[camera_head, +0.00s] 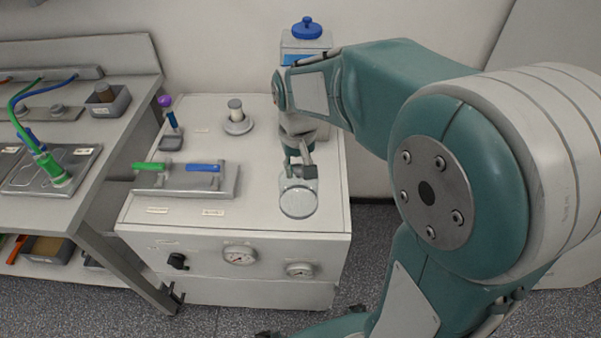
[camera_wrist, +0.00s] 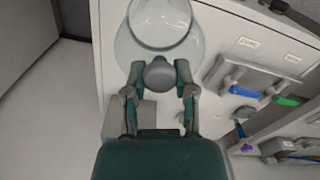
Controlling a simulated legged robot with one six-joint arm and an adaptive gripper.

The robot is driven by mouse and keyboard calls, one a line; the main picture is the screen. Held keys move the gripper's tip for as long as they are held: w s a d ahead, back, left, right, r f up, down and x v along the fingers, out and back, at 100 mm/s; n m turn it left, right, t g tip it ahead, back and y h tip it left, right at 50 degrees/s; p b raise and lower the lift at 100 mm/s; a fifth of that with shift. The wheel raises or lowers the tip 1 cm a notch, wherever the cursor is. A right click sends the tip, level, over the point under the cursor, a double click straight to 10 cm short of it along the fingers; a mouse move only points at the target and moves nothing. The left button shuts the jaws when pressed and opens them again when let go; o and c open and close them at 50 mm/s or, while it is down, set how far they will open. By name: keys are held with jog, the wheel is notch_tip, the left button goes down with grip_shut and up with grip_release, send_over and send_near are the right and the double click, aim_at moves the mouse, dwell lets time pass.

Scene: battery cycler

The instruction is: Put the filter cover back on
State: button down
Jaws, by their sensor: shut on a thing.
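The filter cover (camera_head: 298,203) is a clear, round piece at the front right of the white cabinet top. It also shows in the wrist view (camera_wrist: 128,48) as a see-through dome with a grey knob (camera_wrist: 160,73). My gripper (camera_head: 300,168) points down at the cover's back edge. In the wrist view my gripper (camera_wrist: 160,80) has its two fingers on either side of the grey knob, shut on it. A pale ring (camera_wrist: 160,22) shows through or beside the clear cover. I cannot tell whether the cover touches the cabinet top.
The white cabinet (camera_head: 190,218) has gauges (camera_head: 239,255) on its front. Left of the cover is a panel with green (camera_head: 149,166) and blue (camera_head: 203,168) handles. A purple-knobbed lever (camera_head: 166,102), a round fitting (camera_head: 237,120) and a blue-lidded container (camera_head: 306,29) stand farther back.

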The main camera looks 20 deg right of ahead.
jog(key=w+d+f, duration=0.3)
jog(key=w+f, duration=0.3)
jog(key=f, duration=0.3)
jog(key=shift+f, duration=0.45)
jog(key=shift+c, duration=2.1)
grip_release()
